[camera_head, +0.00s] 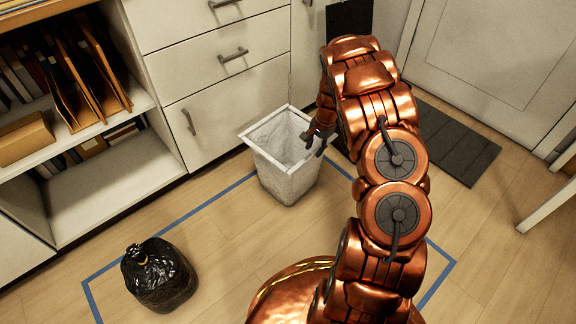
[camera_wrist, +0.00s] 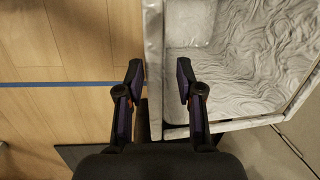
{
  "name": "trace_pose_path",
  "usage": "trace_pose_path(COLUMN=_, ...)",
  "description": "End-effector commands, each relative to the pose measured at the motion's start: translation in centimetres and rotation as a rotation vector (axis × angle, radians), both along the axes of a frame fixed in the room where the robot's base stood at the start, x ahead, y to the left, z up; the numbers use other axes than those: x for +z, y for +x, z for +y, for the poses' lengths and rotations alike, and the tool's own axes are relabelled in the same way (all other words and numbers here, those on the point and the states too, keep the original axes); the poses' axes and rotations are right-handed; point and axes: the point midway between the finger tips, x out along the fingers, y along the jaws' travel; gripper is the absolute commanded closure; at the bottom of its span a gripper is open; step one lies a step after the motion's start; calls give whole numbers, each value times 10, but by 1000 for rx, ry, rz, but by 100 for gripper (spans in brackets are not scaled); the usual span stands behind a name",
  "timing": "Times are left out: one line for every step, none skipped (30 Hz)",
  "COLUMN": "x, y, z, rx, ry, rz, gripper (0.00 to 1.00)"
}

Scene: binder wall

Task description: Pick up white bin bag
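The white bin bag (camera_head: 281,140) shows as a crinkled white lining inside a pale square bin (camera_head: 285,185) that stands upright on the floor by the drawers. In the wrist view the wrinkled bag (camera_wrist: 245,60) fills the bin's inside at the upper right. My gripper (camera_head: 318,143) is at the bin's right rim in the head view. In the wrist view my gripper (camera_wrist: 159,72) is open, with one finger outside the bin and one over its inside. The bin's rim (camera_wrist: 153,50) runs between the fingers. Whether a finger touches it I cannot tell.
A tied black bag (camera_head: 160,275) sits on the floor at the lower left, inside blue floor tape (camera_head: 207,204). White drawers (camera_head: 215,60) and a shelf of binders (camera_head: 110,190) stand behind. A dark mat (camera_head: 455,145) lies near the door at right.

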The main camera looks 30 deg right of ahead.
Motion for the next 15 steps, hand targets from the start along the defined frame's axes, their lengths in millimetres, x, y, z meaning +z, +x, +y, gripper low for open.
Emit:
trace_pose_path(x=-8, y=0, z=1, rx=0, ry=1, rz=1, gripper=63)
trace_pose_path(x=-10, y=0, z=1, rx=0, ry=0, rz=1, gripper=63)
trace_pose_path(x=-12, y=1, z=1, rx=0, ry=0, rz=1, gripper=63)
trace_pose_path(x=-13, y=1, z=1, rx=0, ry=0, rz=0, gripper=63)
trace_pose_path(x=-14, y=1, z=2, rx=0, ry=0, rz=0, gripper=63)
trace_pose_path(x=-16, y=1, z=2, rx=0, ry=0, rz=0, gripper=63)
trace_pose_path(x=-18, y=1, z=2, rx=0, ry=0, rz=0, gripper=63)
trace_pose_path(x=-20, y=1, z=2, rx=-1, ry=0, rz=0, gripper=63)
trace_pose_path(x=-24, y=2, z=3, rx=-1, ry=0, rz=0, gripper=63)
trace_pose_path(x=-28, y=2, z=3, rx=-1, ry=1, rz=0, gripper=63)
trace_pose_path(x=-32, y=2, z=4, rx=-1, ry=1, rz=0, gripper=63)
trace_pose_path(x=-38, y=3, z=5, rx=0, ry=1, rz=1, gripper=63)
trace_pose_path(x=-42, y=3, z=6, rx=1, ry=0, rz=1, gripper=63)
trace_pose_path(x=-47, y=3, z=7, rx=1, ry=1, rz=2, gripper=63)
trace_pose_path(x=-54, y=4, z=7, rx=1, ry=0, rz=2, gripper=63)
